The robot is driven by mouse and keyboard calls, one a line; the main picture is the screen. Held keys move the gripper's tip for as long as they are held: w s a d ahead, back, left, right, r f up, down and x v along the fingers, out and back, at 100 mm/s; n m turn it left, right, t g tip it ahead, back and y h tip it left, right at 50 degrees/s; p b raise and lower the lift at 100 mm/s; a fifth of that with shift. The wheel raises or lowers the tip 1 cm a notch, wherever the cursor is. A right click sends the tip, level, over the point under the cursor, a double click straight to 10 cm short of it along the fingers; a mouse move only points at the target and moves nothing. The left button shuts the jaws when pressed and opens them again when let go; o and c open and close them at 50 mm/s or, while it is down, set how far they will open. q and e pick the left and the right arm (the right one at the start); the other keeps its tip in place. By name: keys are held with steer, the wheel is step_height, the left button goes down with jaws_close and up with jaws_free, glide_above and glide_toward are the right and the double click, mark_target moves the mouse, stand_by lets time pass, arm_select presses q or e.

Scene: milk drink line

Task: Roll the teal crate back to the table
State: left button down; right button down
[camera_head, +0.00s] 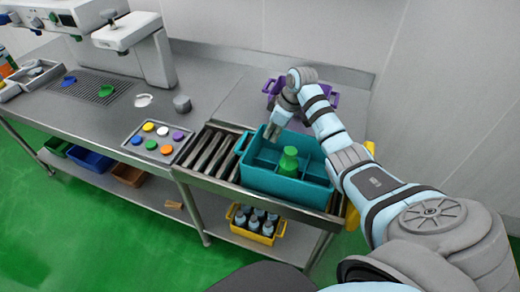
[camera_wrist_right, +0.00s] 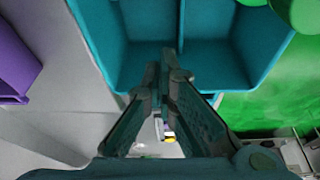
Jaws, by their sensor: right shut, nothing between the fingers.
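The teal crate (camera_head: 285,187) sits at the right end of the roller conveyor (camera_head: 208,152), beside the steel table (camera_head: 120,108). It has dividers and holds one green bottle (camera_head: 288,160). My right gripper (camera_head: 269,131) is shut and empty at the crate's back left part. In the right wrist view, the shut fingers (camera_wrist_right: 167,65) overlap the crate's inside (camera_wrist_right: 215,45), and part of a green bottle (camera_wrist_right: 298,12) shows at the top right corner. Whether the fingers touch the crate cannot be told. My left gripper is not in view.
A purple crate (camera_head: 331,98) stands behind the teal one. A yellow crate of bottles (camera_head: 255,227) is on the shelf below. A tray of coloured caps (camera_head: 156,142) lies on the table left of the rollers. Several rollers left of the teal crate are bare.

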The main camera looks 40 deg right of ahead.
steer(key=b, duration=0.2)
glide_above(264, 153)
steer(key=s+a, duration=0.2)
steer(key=s, duration=0.2)
steer(key=f, duration=0.9)
steer(key=shift+w+a+f, duration=0.1)
steer(key=shift+w, duration=0.1)
steer(key=shift+w+f, duration=0.1)
steer(key=shift+f, duration=0.25)
